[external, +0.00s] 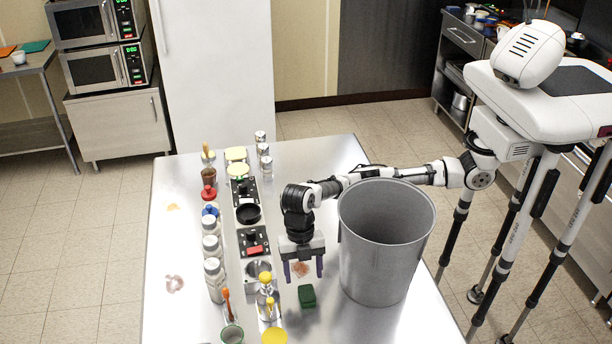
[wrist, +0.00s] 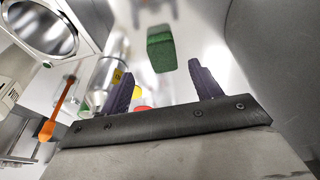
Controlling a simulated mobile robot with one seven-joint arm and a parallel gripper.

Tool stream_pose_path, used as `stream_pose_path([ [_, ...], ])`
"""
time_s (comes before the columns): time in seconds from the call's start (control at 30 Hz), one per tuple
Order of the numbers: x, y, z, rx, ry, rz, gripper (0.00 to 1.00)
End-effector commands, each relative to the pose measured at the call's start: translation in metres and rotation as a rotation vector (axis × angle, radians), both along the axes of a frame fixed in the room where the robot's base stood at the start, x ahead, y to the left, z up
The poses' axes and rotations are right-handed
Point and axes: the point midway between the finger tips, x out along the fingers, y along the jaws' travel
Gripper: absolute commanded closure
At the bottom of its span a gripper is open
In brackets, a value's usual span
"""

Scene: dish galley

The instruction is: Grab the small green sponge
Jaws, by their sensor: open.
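The small green sponge (external: 307,296) lies on the steel table, to the left of a large grey metal bin. My gripper (external: 303,275) is open and empty, with its fingers pointing down, just behind the sponge in the external view. In the wrist view the sponge (wrist: 160,48) shows beyond the fingertips, roughly midway between the two dark fingers of my gripper (wrist: 163,80). The sponge is apart from both fingers.
The large metal bin (external: 372,258) stands close to the right of my gripper. A row of bottles, shakers and pots, including a white-lidded bottle (external: 214,280) and an orange-handled brush (external: 227,304), lines the left side. The table (external: 184,322) is clear in front of the sponge.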

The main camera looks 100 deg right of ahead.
Motion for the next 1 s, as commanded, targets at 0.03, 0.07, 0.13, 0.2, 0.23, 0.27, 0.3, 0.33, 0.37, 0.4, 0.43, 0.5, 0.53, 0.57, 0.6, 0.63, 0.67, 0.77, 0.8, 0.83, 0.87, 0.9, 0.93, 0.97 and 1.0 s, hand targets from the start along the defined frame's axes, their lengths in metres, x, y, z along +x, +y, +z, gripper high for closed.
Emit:
stream_pose_path([
  [0.03,0.0,0.001,-0.002,-0.001,0.0,0.0,0.36],
  [0.07,-0.001,0.001,-0.004,-0.001,0.001,0.0,0.36],
  [0.13,-0.002,0.004,-0.009,-0.001,0.001,0.0,0.36],
  [0.2,-0.003,0.008,-0.018,-0.003,0.002,0.001,0.36],
  [0.23,-0.004,0.01,-0.022,-0.002,0.001,0.001,0.36],
  [0.27,-0.005,0.012,-0.027,-0.003,0.001,0.001,0.36],
  [0.3,-0.005,0.013,-0.033,-0.002,0.001,-0.001,0.36],
  [0.33,-0.005,0.014,-0.038,-0.003,0.001,-0.001,0.36],
  [0.37,-0.005,0.015,-0.041,-0.002,0.0,-0.001,0.36],
  [0.4,-0.005,0.017,-0.045,-0.001,0.0,-0.001,0.36],
  [0.43,-0.005,0.017,-0.047,-0.001,0.0,-0.001,0.36],
  [0.5,-0.005,0.018,-0.05,-0.001,-0.001,-0.001,0.36],
  [0.53,-0.005,0.019,-0.051,-0.001,-0.001,0.0,0.36],
  [0.57,-0.005,0.019,-0.051,0.0,-0.001,0.0,0.36],
  [0.6,-0.005,0.019,-0.051,0.0,-0.001,0.0,0.36],
  [0.63,-0.005,0.019,-0.051,0.0,-0.001,0.0,0.36],
  [0.67,-0.005,0.019,-0.051,0.0,-0.001,0.0,0.36],
  [0.77,-0.005,0.019,-0.051,0.0,-0.001,0.0,0.43],
  [0.8,-0.005,0.019,-0.051,-0.001,-0.001,0.0,0.48],
  [0.83,-0.005,0.019,-0.051,-0.001,-0.001,0.0,0.52],
  [0.87,-0.005,0.019,-0.051,-0.001,-0.001,0.0,0.56],
  [0.9,-0.005,0.019,-0.051,-0.001,-0.001,0.0,0.61],
  [0.93,-0.005,0.019,-0.051,-0.001,-0.001,0.0,0.65],
  [0.97,-0.005,0.019,-0.051,-0.001,-0.001,0.0,0.69],
  [1.0,-0.005,0.019,-0.051,-0.001,-0.001,0.0,0.74],
])
